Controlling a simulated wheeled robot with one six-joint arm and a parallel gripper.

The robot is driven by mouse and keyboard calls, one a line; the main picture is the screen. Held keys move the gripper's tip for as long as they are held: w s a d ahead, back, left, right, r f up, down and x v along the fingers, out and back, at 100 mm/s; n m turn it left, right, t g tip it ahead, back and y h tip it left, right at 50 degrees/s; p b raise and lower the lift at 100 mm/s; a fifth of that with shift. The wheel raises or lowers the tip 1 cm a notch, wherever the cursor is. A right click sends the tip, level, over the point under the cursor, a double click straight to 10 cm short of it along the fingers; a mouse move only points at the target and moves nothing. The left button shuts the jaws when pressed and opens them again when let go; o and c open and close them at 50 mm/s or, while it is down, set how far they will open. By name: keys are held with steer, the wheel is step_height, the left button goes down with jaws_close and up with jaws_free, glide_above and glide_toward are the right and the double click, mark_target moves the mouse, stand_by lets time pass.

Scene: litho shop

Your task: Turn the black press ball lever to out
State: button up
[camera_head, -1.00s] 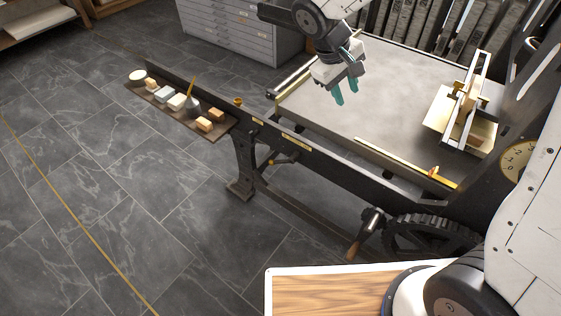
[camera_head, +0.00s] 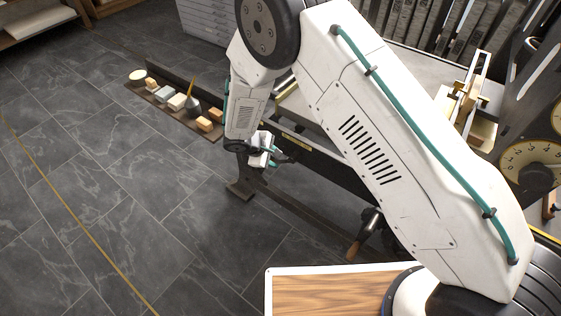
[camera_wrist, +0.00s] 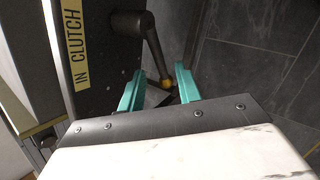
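The black press ball lever (camera_wrist: 153,50) shows in the wrist view. Its dark arm runs from a pivot on the press side down to a brass-coloured ball (camera_wrist: 168,83). A yellow plate reading "IN CLUTCH" (camera_wrist: 76,45) is fixed beside the pivot. My gripper (camera_wrist: 160,75) is open, with a teal finger on each side of the ball; I see no clear contact. In the head view my gripper (camera_head: 274,156) is low at the press side rail, beside the lever, which is mostly hidden there by my gripper and arm.
A narrow shelf with small blocks and a cone (camera_head: 192,103) is left of my gripper. The press frame leg (camera_head: 243,185) stands below it. The tiled floor (camera_head: 120,200) at left is clear.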

mark_target(280, 161)
steer(key=x, duration=0.5)
steer(key=shift+d+f, duration=0.1)
jaws_close()
